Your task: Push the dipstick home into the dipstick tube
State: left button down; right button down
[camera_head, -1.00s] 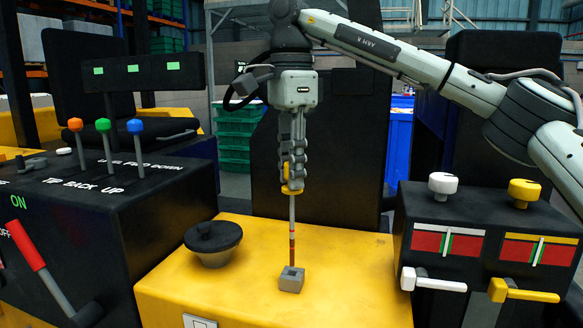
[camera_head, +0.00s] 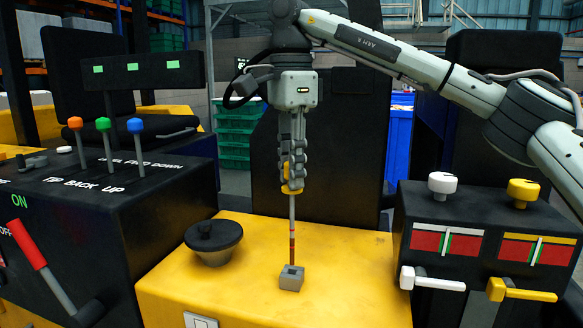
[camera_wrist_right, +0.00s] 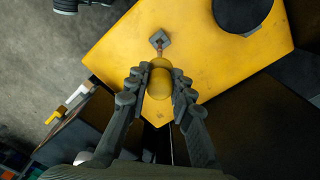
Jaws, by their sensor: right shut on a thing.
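The dipstick (camera_head: 292,215) hangs upright with a yellow handle, a thin grey rod and a dark red lower end. My right gripper (camera_head: 291,176) is shut on its yellow handle, which also shows between the fingers in the right wrist view (camera_wrist_right: 158,90). The dipstick tube (camera_head: 290,282) is a small grey square block with a dark opening, standing on the yellow deck. The dipstick's lower end meets the tube's top at its opening; I cannot tell how far inside it is. The tube also shows beyond the handle in the right wrist view (camera_wrist_right: 159,39). My left gripper is not in view.
A black round cap (camera_head: 213,242) stands on the yellow deck (camera_head: 345,285) left of the tube. A black lever console (camera_head: 110,190) is at the left. A black box with knobs and handles (camera_head: 485,240) is at the right. The deck around the tube is clear.

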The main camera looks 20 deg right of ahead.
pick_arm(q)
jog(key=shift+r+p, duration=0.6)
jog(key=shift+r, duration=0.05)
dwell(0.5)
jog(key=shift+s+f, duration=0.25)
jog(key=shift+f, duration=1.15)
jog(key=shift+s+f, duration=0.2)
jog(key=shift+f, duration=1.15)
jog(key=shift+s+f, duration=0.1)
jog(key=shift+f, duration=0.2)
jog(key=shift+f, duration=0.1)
